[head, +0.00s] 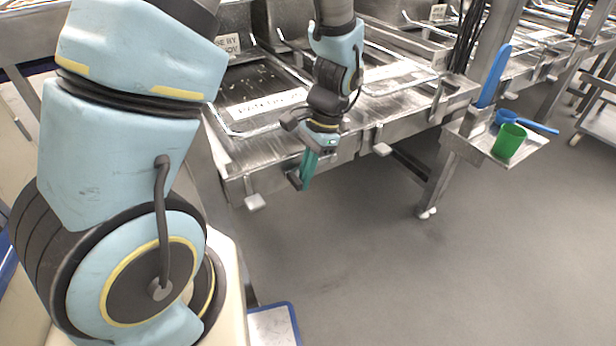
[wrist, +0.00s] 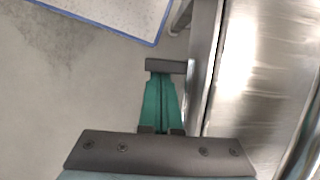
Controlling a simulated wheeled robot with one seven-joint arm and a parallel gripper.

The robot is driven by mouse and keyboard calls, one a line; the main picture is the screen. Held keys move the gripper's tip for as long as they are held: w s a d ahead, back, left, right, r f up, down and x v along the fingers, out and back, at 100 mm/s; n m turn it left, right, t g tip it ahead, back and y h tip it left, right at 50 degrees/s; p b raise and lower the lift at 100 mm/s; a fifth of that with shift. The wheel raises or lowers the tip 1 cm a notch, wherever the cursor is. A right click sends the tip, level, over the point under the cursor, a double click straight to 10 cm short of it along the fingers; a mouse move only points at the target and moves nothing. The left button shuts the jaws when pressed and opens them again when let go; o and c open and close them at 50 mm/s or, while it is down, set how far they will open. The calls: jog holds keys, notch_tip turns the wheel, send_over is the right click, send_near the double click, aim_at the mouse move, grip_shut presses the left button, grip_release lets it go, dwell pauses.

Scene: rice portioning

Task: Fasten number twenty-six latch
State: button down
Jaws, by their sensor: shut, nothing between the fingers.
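My gripper (head: 304,186) hangs at the front edge of the steel bench with its teal fingers pointing down. In the wrist view the fingers (wrist: 161,80) are together with nothing between them. A dark latch handle (head: 294,180) sticks out from the bench front right beside the fingertips. In the wrist view this handle (wrist: 166,66) lies across just beyond the fingertips; I cannot tell whether they touch it. Lighter latch handles show to the left (head: 255,202) and right (head: 381,149) along the same edge. I cannot read a number twenty-six on any latch.
The steel bench (wrist: 240,80) runs close along the right of the fingers. A small side tray (head: 530,150) at right holds a green cup (head: 509,141) and blue scoops (head: 494,76). A blue-edged panel (head: 274,325) lies low in front. Grey floor is open at right.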

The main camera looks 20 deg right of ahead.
jog(key=shift+r, duration=0.15)
jog(key=shift+r+y+p, duration=0.2)
jog(key=shift+y+p, duration=0.1)
jog(key=shift+p, duration=0.4)
